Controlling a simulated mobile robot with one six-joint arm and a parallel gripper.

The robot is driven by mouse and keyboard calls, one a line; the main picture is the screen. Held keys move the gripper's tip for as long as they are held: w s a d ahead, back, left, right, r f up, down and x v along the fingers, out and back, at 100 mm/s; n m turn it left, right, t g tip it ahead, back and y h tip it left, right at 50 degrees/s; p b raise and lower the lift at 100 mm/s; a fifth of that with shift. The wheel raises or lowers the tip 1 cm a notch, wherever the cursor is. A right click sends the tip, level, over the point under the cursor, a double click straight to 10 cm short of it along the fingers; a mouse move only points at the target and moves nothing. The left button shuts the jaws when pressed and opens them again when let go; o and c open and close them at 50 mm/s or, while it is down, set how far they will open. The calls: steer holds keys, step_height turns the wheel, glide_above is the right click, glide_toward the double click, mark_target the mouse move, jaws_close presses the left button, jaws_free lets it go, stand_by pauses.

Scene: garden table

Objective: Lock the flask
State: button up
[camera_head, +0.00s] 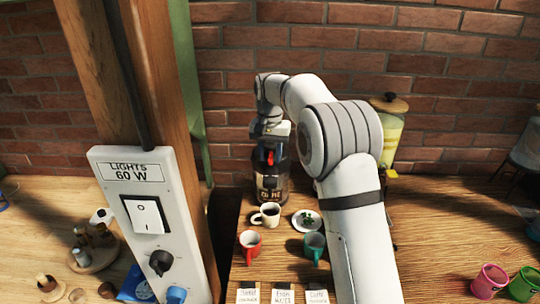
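A dark flask (271,187) with a printed label stands upright at the back of the wooden table, near the brick wall. A small red part (270,157) shows at its top. My arm reaches in from the front right and bends down over the flask. My gripper (267,145) is at the flask's top, close to the red part. The fingers are too small and partly hidden, so I cannot tell whether they are open or touch the flask. The flask's upper back is hidden behind my gripper.
In front of the flask stand a white mug (267,215), a saucer (307,228), a red mug (250,243) and a teal mug (315,247). A yellow drink dispenser (388,140) stands behind my arm. A wooden post with a switch panel (150,220) rises at left.

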mark_target(271, 159)
step_height(271, 159, up, 7)
steer(key=shift+r+b, duration=0.1)
steer(key=shift+b, duration=0.3)
steer(key=shift+s+d+r, duration=0.15)
steer(key=shift+s+r, duration=0.05)
steer(key=s+d+r+n+t+b, duration=0.1)
steer(key=s+d, duration=0.5)
steer(key=s, duration=0.3)
steer(key=s+d+r+t+b, duration=0.1)
steer(key=s+d, duration=0.5)
steer(key=s, duration=0.3)
steer(key=s+d+f, duration=0.2)
steer(key=s+f, duration=0.3)
steer(key=s, duration=0.4)
steer(key=s+d+f+n+t+b, duration=0.1)
steer(key=s+d+f, duration=0.2)
steer(key=s+f, duration=0.3)
steer(key=s, duration=0.4)
steer(key=shift+d, duration=0.15)
